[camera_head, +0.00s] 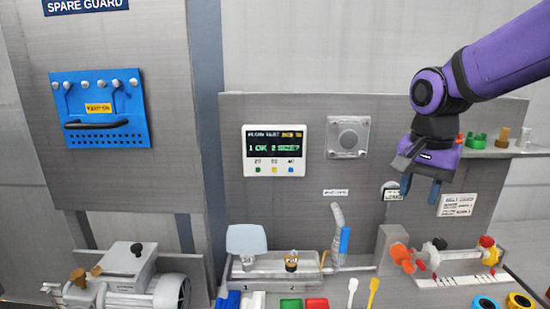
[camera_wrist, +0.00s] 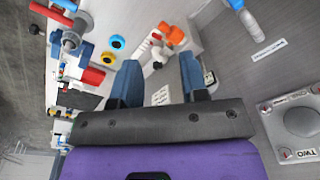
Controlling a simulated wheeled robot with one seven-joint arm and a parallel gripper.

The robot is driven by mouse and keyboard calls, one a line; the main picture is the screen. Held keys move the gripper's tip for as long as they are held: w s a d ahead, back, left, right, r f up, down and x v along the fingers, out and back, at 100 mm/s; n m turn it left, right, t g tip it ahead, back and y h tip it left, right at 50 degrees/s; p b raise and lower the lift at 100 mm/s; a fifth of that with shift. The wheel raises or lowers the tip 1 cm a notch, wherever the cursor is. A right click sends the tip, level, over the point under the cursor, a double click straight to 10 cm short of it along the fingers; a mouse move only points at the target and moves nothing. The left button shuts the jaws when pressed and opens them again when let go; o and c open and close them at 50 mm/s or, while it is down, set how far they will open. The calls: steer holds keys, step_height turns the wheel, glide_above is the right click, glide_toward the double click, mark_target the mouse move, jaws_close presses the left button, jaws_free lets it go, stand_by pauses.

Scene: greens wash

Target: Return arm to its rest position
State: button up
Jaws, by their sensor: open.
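My purple arm (camera_head: 500,65) reaches in from the upper right in the head view. My gripper (camera_head: 420,190) hangs from it, fingers pointing down, in front of the grey back panel (camera_head: 290,115). Its two blue fingers are apart with nothing between them. The gripper also shows in the wrist view (camera_wrist: 158,80), with its fingers spread and empty. In the head view it is above the bench and apart from the things on it. A rest position is not marked in either view.
A display box (camera_head: 273,150) and a square grey unit (camera_head: 348,137) are on the panel. A shelf (camera_head: 500,153) with coloured pieces is right of my gripper. Below are a fixture with orange and red knobs (camera_head: 402,255), a blue-sleeved hose (camera_head: 344,240) and yellow and blue rings (camera_head: 519,301).

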steer(key=s+d+r+n+t, duration=0.1)
steer(key=s+n, duration=0.3)
steer(key=s, duration=0.4)
steer(key=s+d+r+n+t, duration=0.2)
steer(key=s+n+t, duration=0.1)
steer(key=s, duration=0.5)
steer(key=shift+s+d+r+n, duration=0.15)
steer(key=shift+d+r+n, duration=0.15)
steer(key=shift+n, duration=0.3)
